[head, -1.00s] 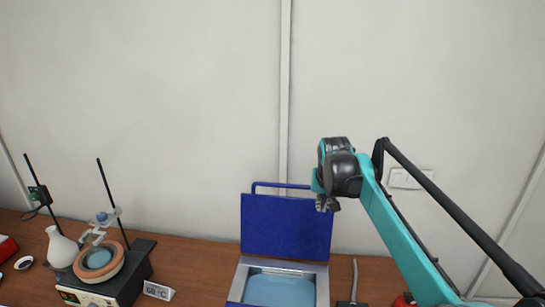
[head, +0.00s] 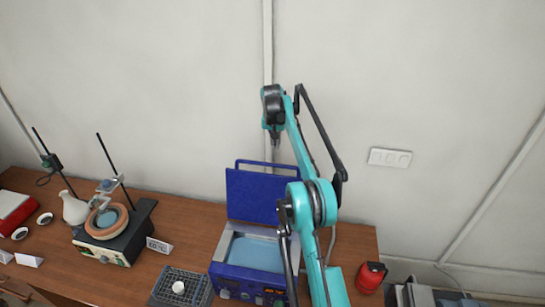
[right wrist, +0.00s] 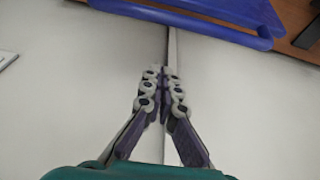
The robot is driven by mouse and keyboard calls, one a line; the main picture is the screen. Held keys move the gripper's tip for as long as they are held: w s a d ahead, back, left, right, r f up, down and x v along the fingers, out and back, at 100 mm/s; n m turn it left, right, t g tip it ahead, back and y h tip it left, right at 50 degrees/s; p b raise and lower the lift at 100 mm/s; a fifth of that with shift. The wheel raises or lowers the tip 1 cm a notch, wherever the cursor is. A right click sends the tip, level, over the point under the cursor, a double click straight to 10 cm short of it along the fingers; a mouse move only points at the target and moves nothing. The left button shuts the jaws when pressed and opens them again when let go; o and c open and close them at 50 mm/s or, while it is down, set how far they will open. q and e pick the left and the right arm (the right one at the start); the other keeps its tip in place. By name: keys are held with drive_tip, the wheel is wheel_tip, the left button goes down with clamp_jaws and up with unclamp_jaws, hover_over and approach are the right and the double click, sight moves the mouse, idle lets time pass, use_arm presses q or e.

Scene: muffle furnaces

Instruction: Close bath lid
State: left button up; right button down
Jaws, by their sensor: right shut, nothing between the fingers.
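The blue water bath (head: 236,280) stands on the wooden bench with pale blue water showing inside. Its blue lid (head: 250,192) is open and upright at the back, with a bar handle along its top edge. My right gripper (head: 274,141) is shut and empty, up by the wall above the lid's top right, apart from it. In the right wrist view its closed fingers (right wrist: 163,78) show in front of the wall, and the lid (right wrist: 225,14) fills part of the top edge. My right arm hides the bath's right side. My left gripper is not in view.
A heating unit (head: 113,248) with stand rods and a white flask (head: 75,208) stand to the left. A rack (head: 180,290) sits left of the bath in front. A red bottle (head: 370,277) is at the right. The wall around the gripper is clear apart from a switch plate (head: 390,157).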

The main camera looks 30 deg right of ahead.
drive_tip(key=d+p+x, duration=0.1)
drive_tip(key=x, duration=0.6)
drive_tip(key=s+a, duration=0.2)
drive_tip(key=s+a+p, duration=0.1)
drive_tip(key=shift+s+r, duration=0.25)
drive_tip(key=shift+r, duration=0.05)
drive_tip(key=shift+a, duration=0.1)
